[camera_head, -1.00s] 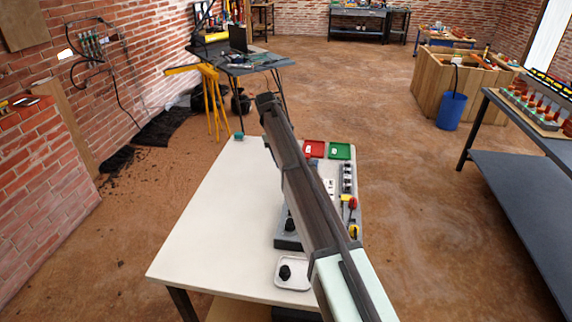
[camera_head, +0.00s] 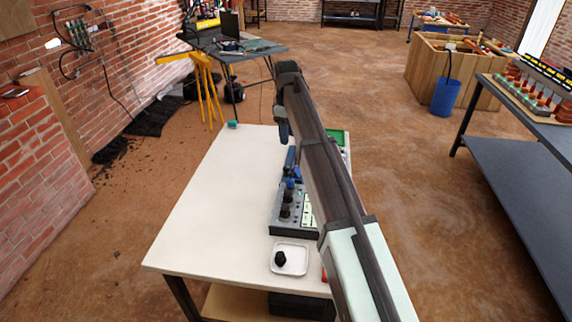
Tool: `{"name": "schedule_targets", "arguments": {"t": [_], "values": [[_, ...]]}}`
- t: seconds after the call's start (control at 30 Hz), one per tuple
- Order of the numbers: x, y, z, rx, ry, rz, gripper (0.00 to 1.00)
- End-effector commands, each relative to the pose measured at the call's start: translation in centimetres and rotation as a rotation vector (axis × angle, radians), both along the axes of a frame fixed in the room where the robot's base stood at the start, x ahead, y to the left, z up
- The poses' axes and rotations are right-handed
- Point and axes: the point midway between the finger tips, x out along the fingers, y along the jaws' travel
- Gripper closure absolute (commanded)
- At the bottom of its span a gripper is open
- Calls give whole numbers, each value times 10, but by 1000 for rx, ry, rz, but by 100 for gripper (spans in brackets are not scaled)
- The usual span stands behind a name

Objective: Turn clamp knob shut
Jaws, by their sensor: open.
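My arm reaches across the bench and hides part of its right side. I cannot make out my gripper; the arm's far end bends down behind the long link. A grey box with upright dark knobs (camera_head: 285,211) and a pale green-lit face stands at mid bench, partly covered by the arm. Small blue parts (camera_head: 291,160) show just behind it; I cannot tell whether they belong to a fixture or to my arm. A black knob (camera_head: 280,259) sits in a white tray (camera_head: 302,268) at the near edge. I cannot tell which knob is the clamp knob.
The white bench top (camera_head: 205,215) is clear on its left. A green tray (camera_head: 338,136) shows at the back right, and a small teal item (camera_head: 232,124) at the far left corner. A dark workbench (camera_head: 520,170) stands to the right, with open floor between.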

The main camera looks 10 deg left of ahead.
Motion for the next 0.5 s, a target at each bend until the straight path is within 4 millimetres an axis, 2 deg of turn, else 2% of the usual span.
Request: {"name": "schedule_targets", "arguments": {"t": [0.27, 0.5], "values": [[7, 8, -2, 42, -33, 159, 48], [6, 7, -26, 40, -31, 166, 48]]}}
